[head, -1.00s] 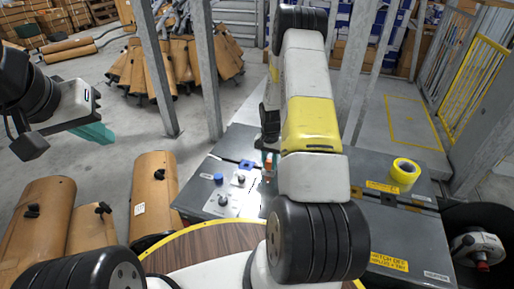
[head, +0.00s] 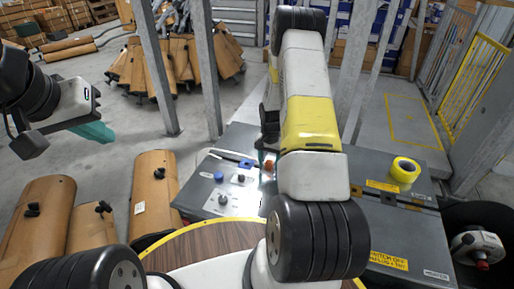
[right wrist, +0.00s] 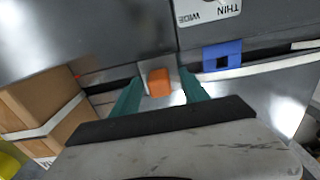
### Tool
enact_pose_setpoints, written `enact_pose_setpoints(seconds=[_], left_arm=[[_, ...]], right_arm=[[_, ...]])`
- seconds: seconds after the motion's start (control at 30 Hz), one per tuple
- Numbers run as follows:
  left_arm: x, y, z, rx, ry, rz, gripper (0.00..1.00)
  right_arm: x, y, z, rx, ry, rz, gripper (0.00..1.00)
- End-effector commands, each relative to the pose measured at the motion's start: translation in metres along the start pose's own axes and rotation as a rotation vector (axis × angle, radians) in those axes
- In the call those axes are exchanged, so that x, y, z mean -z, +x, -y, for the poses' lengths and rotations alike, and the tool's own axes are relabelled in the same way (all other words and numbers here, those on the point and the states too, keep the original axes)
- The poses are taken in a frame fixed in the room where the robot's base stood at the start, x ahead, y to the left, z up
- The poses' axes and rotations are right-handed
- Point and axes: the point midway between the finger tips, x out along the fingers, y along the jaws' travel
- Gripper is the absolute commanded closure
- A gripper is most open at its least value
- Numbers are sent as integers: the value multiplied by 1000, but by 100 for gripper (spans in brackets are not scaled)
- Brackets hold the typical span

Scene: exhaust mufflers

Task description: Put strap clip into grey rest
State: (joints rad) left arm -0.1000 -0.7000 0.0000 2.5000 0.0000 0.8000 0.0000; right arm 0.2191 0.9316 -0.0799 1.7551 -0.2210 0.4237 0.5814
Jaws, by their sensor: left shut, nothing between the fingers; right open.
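A small orange block (right wrist: 159,82), which I take for the strap clip, sits at a light grey square piece (right wrist: 150,68), likely the grey rest. Whether it is fully seated I cannot tell. In the head view the orange block (head: 269,165) is small, beside my right arm. My right gripper (right wrist: 160,92) is open, its green fingers on either side of the orange block; I see no clear grip on it. In the head view that gripper is mostly hidden by my arm. My left gripper (head: 97,132) is shut and empty, far left above the floor.
A blue notched piece (right wrist: 222,55) is beside the grey one. Brown mufflers (head: 152,190) stand at left. Grey posts (head: 207,70) rise behind.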

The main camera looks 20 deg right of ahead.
Motion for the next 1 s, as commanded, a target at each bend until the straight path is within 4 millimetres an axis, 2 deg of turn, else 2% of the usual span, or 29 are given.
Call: enact_pose_setpoints(seconds=[0.3,0.5,1.0], left_arm=[[0,0,0,0,0,0,100],[0,0,0,0,0,0,100],[0,0,0,0,0,0,100]], right_arm=[[1,-49,0,1,0,-4,48],[1,-72,0,1,0,-2,48],[0,-76,0,0,0,0,48]])
